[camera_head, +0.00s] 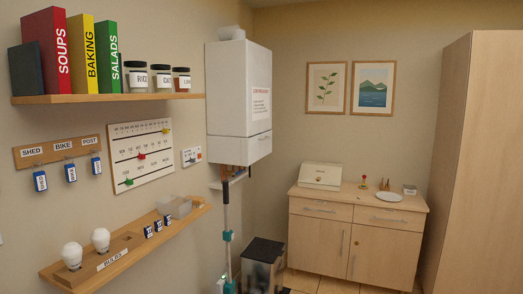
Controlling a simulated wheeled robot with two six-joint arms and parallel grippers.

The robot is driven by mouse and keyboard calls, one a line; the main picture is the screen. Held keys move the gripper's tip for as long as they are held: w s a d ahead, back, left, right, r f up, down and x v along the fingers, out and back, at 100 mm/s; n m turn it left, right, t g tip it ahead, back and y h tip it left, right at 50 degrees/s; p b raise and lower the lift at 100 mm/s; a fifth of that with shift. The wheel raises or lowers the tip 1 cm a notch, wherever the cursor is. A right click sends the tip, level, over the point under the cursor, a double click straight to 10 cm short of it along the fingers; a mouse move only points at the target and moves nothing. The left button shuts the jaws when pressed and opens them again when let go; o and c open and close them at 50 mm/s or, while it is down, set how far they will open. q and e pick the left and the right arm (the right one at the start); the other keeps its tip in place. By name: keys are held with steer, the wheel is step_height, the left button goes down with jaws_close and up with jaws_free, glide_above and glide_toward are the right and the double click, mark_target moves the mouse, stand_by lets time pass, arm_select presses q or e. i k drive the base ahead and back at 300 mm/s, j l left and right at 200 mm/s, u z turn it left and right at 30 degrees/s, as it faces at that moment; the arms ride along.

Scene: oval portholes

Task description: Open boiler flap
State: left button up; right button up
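The white boiler (238,95) hangs on the left wall near the room's corner. A label with red and dark print (261,104) is on its right-hand face. A seam crosses the boiler low down, and the lower panel (240,149) below it looks closed, flush with the body. Pipes and fittings (233,172) show under the boiler.
Shelves with books (78,55), jars (160,78) and bulbs (86,248) stick out from the left wall. A mop-like pole (226,215) and a dark bin (262,265) stand below the boiler. A wooden cabinet (355,235) and tall wardrobe (478,170) stand right.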

mark_target(260, 145)
steer(key=i+l+z, duration=0.3)
steer(key=i, duration=0.2)
steer(key=i+z, duration=0.25)
steer(key=i, duration=0.3)
